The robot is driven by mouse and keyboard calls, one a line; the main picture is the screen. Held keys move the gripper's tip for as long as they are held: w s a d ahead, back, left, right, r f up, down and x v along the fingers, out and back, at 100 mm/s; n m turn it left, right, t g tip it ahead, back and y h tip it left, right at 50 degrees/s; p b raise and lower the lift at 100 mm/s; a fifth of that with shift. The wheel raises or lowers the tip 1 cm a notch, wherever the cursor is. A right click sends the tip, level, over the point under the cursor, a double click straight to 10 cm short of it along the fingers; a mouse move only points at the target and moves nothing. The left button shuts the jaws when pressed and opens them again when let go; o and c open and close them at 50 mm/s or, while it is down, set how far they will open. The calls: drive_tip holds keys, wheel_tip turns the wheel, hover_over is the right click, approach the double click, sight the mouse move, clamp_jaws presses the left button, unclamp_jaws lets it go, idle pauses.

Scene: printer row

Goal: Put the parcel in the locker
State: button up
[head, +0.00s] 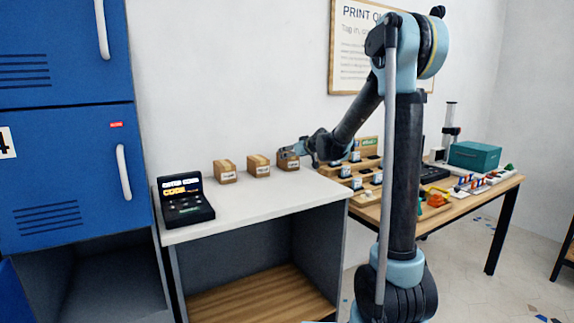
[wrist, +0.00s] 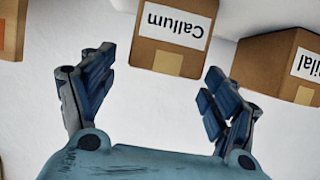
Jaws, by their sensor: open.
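Three small brown cardboard parcels with white name labels stand in a row on the white counter (head: 258,203): a left one (head: 225,172), a middle one (head: 259,167) and a right one (head: 289,162). My gripper (head: 290,150) is at the right parcel in the head view, partly covering it. In the wrist view my gripper (wrist: 157,68) is open. The parcel labelled Callum (wrist: 170,57) lies just ahead of the fingertips, roughly between them; the label reads upside down. A parcel with a label ending in "ilal" (wrist: 277,75) is at the right. A blue locker (head: 68,180) is shut; the locker compartment below it (head: 110,290) stands open.
A black terminal (head: 183,203) with a lit screen stands at the counter's left end. Right of the counter, a wooden table (head: 478,195) holds a teal box (head: 475,155), display stands and small goods. The counter's front is clear.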

drive_tip(key=shift+f+x, duration=0.2)
drive_tip(key=shift+x, duration=2.05)
drive_tip(key=shift+s, duration=0.15)
drive_tip(key=c, duration=1.4)
wheel_tip(320, 180, up, 10)
